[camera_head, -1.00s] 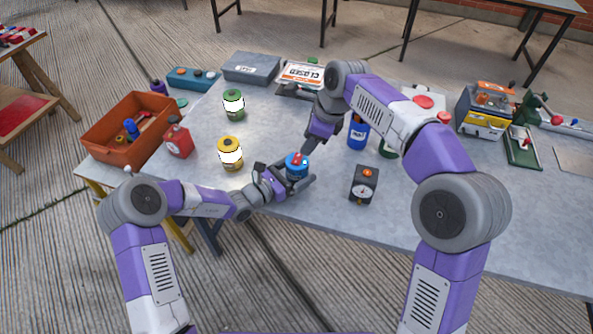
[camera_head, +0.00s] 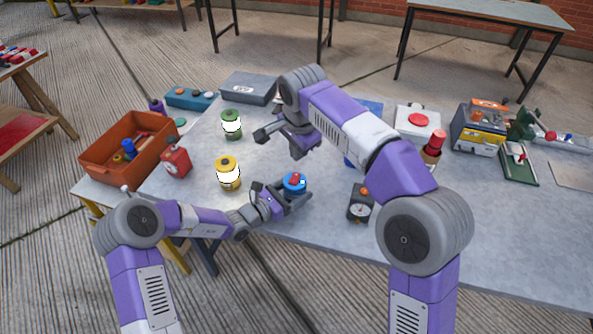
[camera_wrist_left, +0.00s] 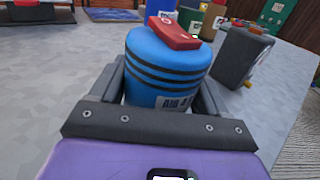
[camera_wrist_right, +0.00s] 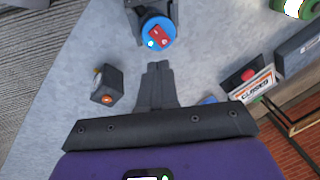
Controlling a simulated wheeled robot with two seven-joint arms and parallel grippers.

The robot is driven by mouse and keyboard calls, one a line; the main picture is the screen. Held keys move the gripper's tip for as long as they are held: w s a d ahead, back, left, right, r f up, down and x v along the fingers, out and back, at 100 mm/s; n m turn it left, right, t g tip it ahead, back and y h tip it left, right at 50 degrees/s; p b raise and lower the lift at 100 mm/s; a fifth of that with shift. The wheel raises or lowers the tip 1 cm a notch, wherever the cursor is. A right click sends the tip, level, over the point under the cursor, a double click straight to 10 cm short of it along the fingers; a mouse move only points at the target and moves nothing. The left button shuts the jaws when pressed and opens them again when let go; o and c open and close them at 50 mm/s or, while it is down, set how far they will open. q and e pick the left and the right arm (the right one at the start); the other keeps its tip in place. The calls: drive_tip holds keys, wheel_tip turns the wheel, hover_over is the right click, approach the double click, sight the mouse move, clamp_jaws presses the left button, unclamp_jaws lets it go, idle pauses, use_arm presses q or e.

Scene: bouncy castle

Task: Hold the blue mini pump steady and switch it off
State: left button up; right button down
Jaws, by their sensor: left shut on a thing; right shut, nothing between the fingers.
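The blue mini pump (camera_head: 294,186) stands upright near the table's front edge. It is a blue ribbed cylinder with a red rocker switch (camera_wrist_right: 159,35) on top and a small bright light beside the switch. My left gripper (camera_head: 287,197) is shut around the pump's body; the left wrist view shows the pump (camera_wrist_left: 165,70) between its fingers. My right gripper (camera_head: 300,152) is shut and empty, above and behind the pump. In the right wrist view its fingertips (camera_wrist_right: 158,66) point towards the pump, with a gap. I cannot tell which position the switch is in.
A black box with a dial and orange button (camera_head: 361,204) stands right of the pump. A yellow jar (camera_head: 228,176), green jar (camera_head: 231,125) and red can (camera_head: 175,162) stand to the left, near an orange crate (camera_head: 88,153). The table between is clear.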

sight(298, 175)
drive_tip(key=r+n, duration=0.1)
drive_tip(key=n, duration=0.1)
drive_tip(key=a+r+n+h, duration=0.1)
drive_tip(key=n, duration=0.1)
drive_tip(key=n+t, duration=0.1)
drive_tip(key=n, duration=0.1)
drive_tip(key=shift+s+a+r+h, duration=0.2)
drive_tip(key=shift+r+h, duration=0.2)
drive_tip(key=shift+f, duration=0.1)
drive_tip(key=x, duration=1.3)
drive_tip(key=shift+s+a+f, duration=0.15)
drive_tip(key=shift+s+f, duration=0.1)
drive_tip(key=shift+f, duration=0.25)
drive_tip(key=shift+f, duration=0.1)
